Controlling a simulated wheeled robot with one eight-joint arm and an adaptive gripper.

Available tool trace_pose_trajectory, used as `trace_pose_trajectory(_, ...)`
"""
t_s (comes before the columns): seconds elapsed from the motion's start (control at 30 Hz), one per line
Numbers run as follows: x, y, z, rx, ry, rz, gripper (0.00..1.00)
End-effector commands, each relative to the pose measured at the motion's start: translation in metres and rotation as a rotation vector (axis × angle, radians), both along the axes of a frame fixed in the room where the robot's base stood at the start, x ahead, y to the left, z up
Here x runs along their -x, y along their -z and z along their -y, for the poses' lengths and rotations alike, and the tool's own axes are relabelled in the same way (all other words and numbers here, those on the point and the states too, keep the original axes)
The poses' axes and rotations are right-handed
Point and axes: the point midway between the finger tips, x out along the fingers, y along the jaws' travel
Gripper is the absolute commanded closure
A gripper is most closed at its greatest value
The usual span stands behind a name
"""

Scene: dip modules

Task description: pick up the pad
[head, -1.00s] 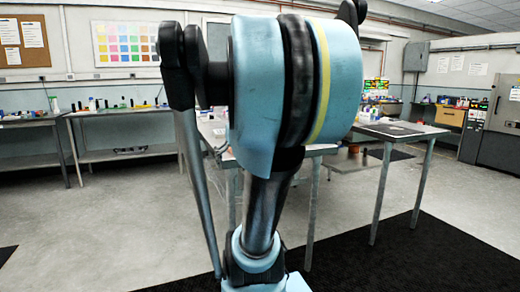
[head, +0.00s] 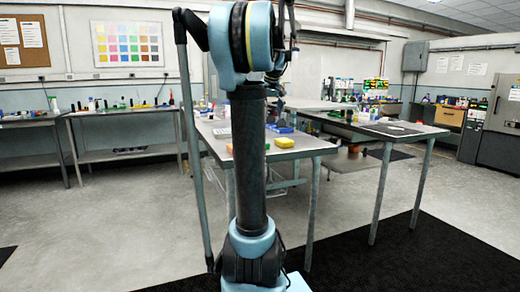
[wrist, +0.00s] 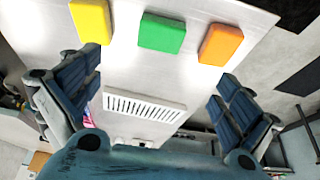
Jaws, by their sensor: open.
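Three block-shaped pads lie apart in a row on the table: a yellow one (wrist: 90,21), a green one (wrist: 162,33) and an orange one (wrist: 220,45) in the wrist view. The head view shows the yellow pad (head: 284,142) and orange pad (head: 230,148) near the table's front edge, with the green pad (head: 266,146) partly hidden by my arm. I cannot tell which pad is meant. My gripper (wrist: 155,95) is open and empty, its fingers wide apart. In the wrist picture all three pads appear above the fingertips, not between them.
A white slatted piece (wrist: 145,107) lies on the grey table (head: 310,145). Blue items (head: 281,128) and bottles stand farther back. A second table (head: 400,131) adjoins on the right, and a bench (head: 125,112) runs along the back wall. The front floor is open.

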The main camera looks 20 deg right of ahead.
Motion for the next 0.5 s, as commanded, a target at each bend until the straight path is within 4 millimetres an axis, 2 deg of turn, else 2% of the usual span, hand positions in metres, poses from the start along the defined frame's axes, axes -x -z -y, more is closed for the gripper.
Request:
trace_pose_trajectory(0.3, -0.022, 0.054, -0.002, -0.001, -0.001, 0.000, 0.02)
trace_pose_trajectory(0.5, -0.034, 0.082, -0.002, -0.001, -0.001, 0.000, 0.02)
